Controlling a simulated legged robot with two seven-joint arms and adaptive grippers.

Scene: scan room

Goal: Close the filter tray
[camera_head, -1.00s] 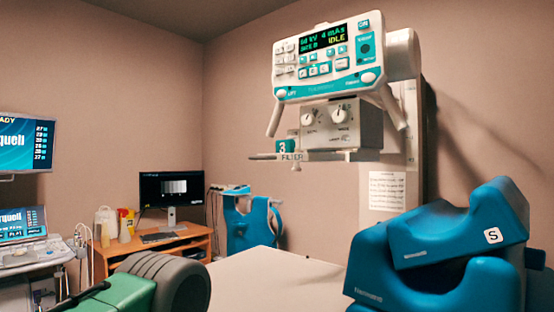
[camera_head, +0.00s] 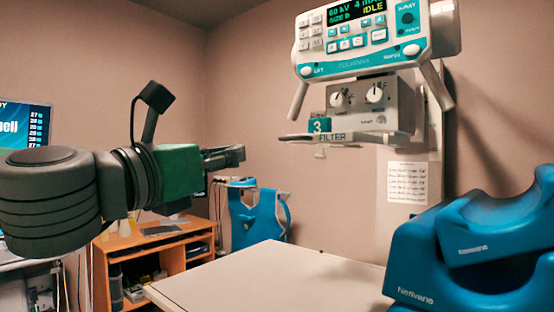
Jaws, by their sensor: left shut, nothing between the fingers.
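The filter tray (camera_head: 333,137) is a thin pale plate labelled FILTER under the X-ray head's collimator box (camera_head: 372,104). It juts out to the left beyond the box, so it stands open. A teal block marked 3 (camera_head: 319,125) sits on its left part. My left gripper (camera_head: 238,154) reaches in from the left on a green and black arm. It is shut and empty, left of the tray and slightly lower in the picture, with a visible gap between them. My right gripper is not in view.
The control panel (camera_head: 362,41) with screen and knobs hangs above the tray. A bare pale table (camera_head: 270,275) lies below. Blue padded supports (camera_head: 480,245) are stacked at right. A wooden desk (camera_head: 165,243) and blue hanging gear (camera_head: 258,218) stand behind.

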